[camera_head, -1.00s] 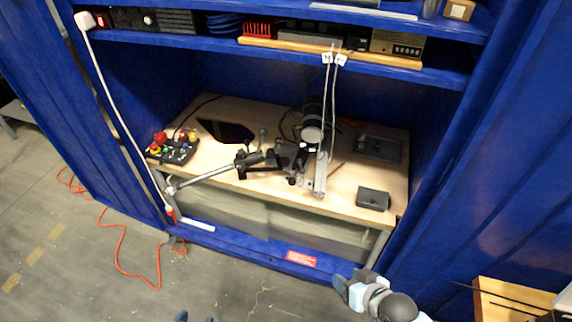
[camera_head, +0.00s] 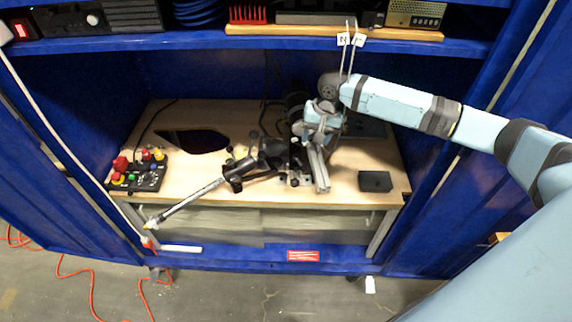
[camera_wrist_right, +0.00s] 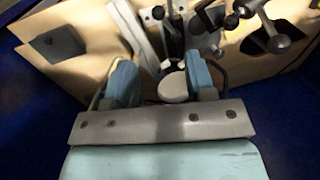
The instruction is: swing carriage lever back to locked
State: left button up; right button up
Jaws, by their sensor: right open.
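The carriage (camera_head: 285,156) is a dark assembly beside a grey metal rail (camera_head: 319,170) on the bench. A handle with a ball knob (camera_head: 254,136) stands at its left; the right wrist view shows a knobbed handle (camera_wrist_right: 278,43) at upper right. I cannot tell for sure which part is the carriage lever. My right gripper (camera_head: 318,120) is over the rail's far end. In the right wrist view its fingers (camera_wrist_right: 162,82) are apart, with a pale round disc (camera_wrist_right: 173,88) showing between them; contact cannot be told. My left gripper is out of view.
A long metal tube (camera_head: 190,202) runs from the carriage past the bench's front edge. A control box (camera_head: 137,173) with coloured buttons is at left, a small dark box (camera_head: 375,181) at right. A blue shelf (camera_head: 180,42) hangs above; bare bench (camera_head: 358,153) lies right of the rail.

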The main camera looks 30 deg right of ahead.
aim_at(305, 167)
jog(key=f, duration=0.4)
jog(key=a+f, duration=0.1)
jog(key=f, duration=0.4)
jog(key=w+a+f, duration=0.1)
jog(key=f, duration=0.3)
jog(key=shift+w+f, duration=0.1)
jog(key=shift+f, duration=0.1)
